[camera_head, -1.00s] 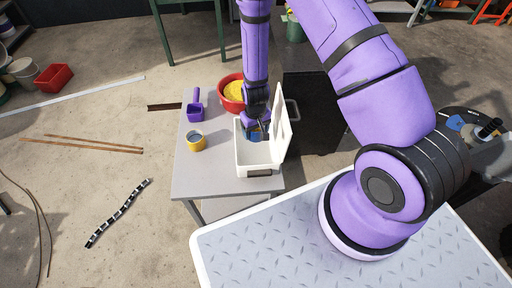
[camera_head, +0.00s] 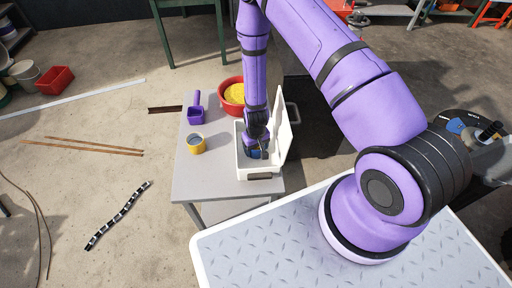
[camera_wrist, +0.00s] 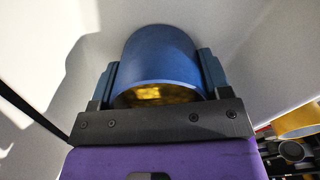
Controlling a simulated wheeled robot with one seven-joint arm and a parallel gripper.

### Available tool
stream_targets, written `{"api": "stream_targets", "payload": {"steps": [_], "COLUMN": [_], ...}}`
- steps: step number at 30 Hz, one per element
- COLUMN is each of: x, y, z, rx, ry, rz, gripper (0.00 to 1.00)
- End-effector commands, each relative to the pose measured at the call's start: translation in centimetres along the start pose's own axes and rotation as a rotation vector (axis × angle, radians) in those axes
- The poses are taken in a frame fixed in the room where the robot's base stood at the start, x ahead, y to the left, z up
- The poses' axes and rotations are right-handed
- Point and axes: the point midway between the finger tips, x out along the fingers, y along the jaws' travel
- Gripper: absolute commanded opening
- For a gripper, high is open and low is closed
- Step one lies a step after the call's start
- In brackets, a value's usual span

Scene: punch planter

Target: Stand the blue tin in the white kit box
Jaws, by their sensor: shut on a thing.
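The white kit box (camera_head: 242,167) stands on the grey table with its lid (camera_head: 283,133) open on the right side. My gripper (camera_head: 256,153) reaches down into the box from above. In the wrist view my gripper (camera_wrist: 160,95) is shut on the blue tin (camera_wrist: 160,58), one finger on each side. The tin's gold-coloured end faces the camera. White box walls surround the tin in the wrist view. In the head view the tin (camera_head: 254,154) is mostly hidden by the gripper. I cannot tell whether it touches the box floor.
On the grey table (camera_head: 205,175) are a yellow tin (camera_head: 196,148), a purple scoop (camera_head: 196,116) and a red bowl (camera_head: 226,97) with yellow contents, left of and behind the box. The table's front left area is clear.

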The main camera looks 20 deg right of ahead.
Motion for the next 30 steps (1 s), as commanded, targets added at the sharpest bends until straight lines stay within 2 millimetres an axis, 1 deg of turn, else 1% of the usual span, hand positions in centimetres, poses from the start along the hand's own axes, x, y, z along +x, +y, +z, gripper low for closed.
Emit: {"api": "stream_targets", "payload": {"steps": [5, 6, 8, 9, 16, 20, 23, 30], "x": [0.2, 0.2, 0.2, 0.2, 0.2, -0.3, -1.4, -5.4], "y": [0.0, 0.0, 0.0, 0.0, 0.0, 0.0, 0.0, 0.0], "z": [0.0, 0.0, 0.0, 0.0, 0.0, 0.0, 0.0, -0.1], "rx": [0.0, 0.0, 0.0, 0.0, 0.0, 0.0, 0.0, 0.0], "ry": [0.0, 0.0, 0.0, 0.0, -0.001, 0.0, 0.001, 0.002], "rz": [0.0, 0.0, 0.0, 0.0, 0.0, 0.0, 0.0, 0.0], "gripper": [0.4, 0.8, 0.94, 0.96, 0.96, 0.96, 0.96, 0.96]}}
